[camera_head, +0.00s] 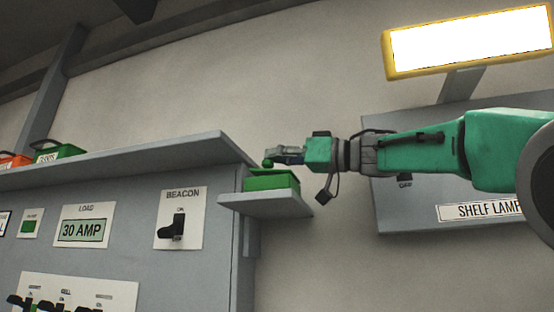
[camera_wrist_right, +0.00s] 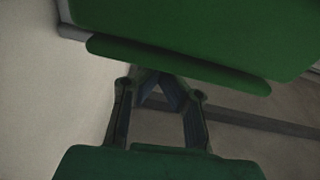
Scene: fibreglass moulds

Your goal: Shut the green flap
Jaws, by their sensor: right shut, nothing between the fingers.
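A green box-like part (camera_head: 272,181), which I take to be the one with the green flap, sits on a small grey side shelf. Whether its flap stands open or shut is unclear in the head view. My right gripper (camera_head: 268,161) reaches in from the right, just above this part, with its fingers closed and empty. In the right wrist view, a broad green panel with a rounded lip (camera_wrist_right: 180,66) fills the top. My right fingertips (camera_wrist_right: 160,88) are close to that lip and partly hidden; whether they touch it I cannot tell. My left gripper is not in view.
The grey side shelf (camera_head: 279,206) juts from the end of a grey cabinet with a BEACON switch (camera_head: 178,227). A green bin (camera_head: 60,152) stands on the cabinet top.

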